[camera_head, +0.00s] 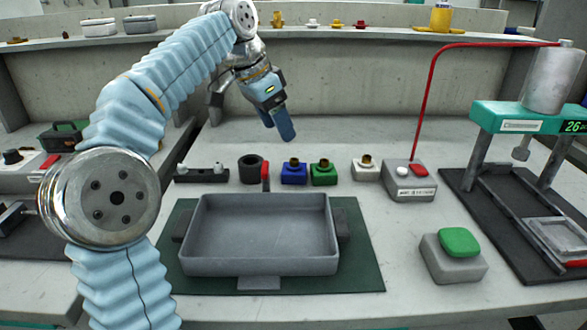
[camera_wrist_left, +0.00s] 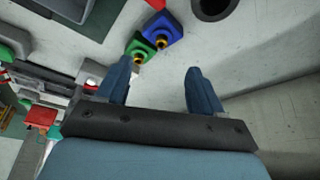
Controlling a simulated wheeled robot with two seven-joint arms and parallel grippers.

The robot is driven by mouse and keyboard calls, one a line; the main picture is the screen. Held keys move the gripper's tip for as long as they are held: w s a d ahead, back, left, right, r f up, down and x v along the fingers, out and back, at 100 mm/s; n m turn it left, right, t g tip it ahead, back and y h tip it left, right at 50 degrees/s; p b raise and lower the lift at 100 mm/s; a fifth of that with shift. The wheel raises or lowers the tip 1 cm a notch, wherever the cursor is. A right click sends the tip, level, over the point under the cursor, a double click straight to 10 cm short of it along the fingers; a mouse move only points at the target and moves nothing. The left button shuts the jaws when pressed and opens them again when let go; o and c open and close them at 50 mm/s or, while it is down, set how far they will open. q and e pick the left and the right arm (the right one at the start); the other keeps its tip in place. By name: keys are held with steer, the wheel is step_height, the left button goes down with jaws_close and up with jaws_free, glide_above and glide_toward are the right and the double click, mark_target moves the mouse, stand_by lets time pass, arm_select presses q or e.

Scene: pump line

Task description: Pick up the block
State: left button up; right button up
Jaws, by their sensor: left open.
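Three small blocks with brass-coloured fittings on top stand in a row on the table: a blue block (camera_head: 293,173), a green block (camera_head: 323,174) and a white block (camera_head: 366,170). My left gripper (camera_head: 277,126) is open and empty, above and behind the row in the head view, with its fingers pointing down. In the left wrist view, the blue block (camera_wrist_left: 163,30) and green block (camera_wrist_left: 140,47) lie beyond the open fingers of the left gripper (camera_wrist_left: 157,78), apart from them. The picture does not show which block is meant. My right gripper is not in view.
A grey tray (camera_head: 260,267) on a green mat (camera_head: 361,250) stands in front of the blocks. A black cup (camera_head: 251,168) and red lever (camera_head: 265,174) are left of them. A grey switch box (camera_head: 409,185) and green-button box (camera_head: 453,262) stand right. A turquoise press frame (camera_head: 509,117) is far right.

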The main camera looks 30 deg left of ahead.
mark_target(294, 159)
arm_select(q)
steer(key=x, duration=1)
steer(key=shift+w+r, duration=0.1)
steer(key=shift+w, duration=0.1)
steer(key=c, duration=1.1)
jaws_close()
steer(key=shift+r, duration=0.15)
